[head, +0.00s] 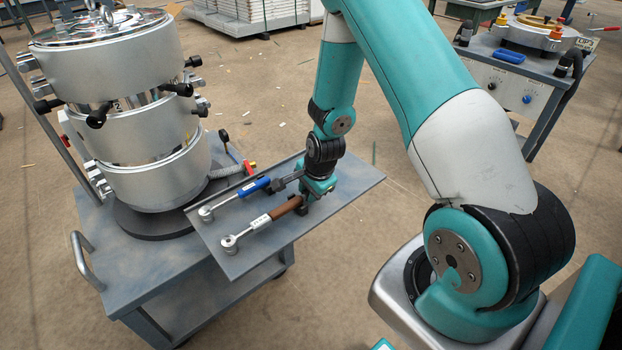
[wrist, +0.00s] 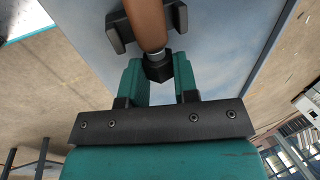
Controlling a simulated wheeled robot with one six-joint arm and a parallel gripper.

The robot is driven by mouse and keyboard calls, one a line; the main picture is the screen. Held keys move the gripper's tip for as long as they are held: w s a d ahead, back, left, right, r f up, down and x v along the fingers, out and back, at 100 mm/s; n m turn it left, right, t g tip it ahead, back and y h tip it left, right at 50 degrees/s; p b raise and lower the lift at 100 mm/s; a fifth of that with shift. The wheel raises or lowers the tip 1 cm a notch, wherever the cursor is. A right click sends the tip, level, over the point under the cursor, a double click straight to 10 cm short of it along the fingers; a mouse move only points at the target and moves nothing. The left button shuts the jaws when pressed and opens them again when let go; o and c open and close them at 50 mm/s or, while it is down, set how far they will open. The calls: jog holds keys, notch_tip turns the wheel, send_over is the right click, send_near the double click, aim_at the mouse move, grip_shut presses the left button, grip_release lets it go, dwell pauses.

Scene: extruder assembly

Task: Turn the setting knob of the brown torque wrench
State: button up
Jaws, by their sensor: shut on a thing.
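The brown torque wrench (head: 285,208) lies on the grey tray in the head view, its ratchet head toward the lower left. Its brown handle (wrist: 148,22) enters from the top of the wrist view and ends in a black setting knob (wrist: 158,68). My gripper (wrist: 158,75) is shut on that knob, with one teal finger on each side of it. In the head view my gripper (head: 305,200) is at the right end of the brown handle and hides the knob. A dark holder (wrist: 118,32) sits around the handle near its end.
A blue-handled torque wrench (head: 250,187) lies parallel, just behind the brown one. The tray (head: 345,190) is bare on its right side. A tall silver cylinder stack (head: 135,110) stands on the cart at the left. A second cart (head: 525,85) stands at the back right.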

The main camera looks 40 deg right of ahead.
jog(key=shift+w+g+p, duration=0.25)
jog(key=shift+g+p, duration=0.85)
jog(key=shift+g, duration=0.4)
jog(key=o, duration=0.7)
jog(key=shift+c, duration=0.2)
jog(key=shift+r, duration=0.1)
notch_tip(320, 180, up, 17)
jog(key=shift+p, duration=0.3)
jog(key=shift+r, duration=0.1)
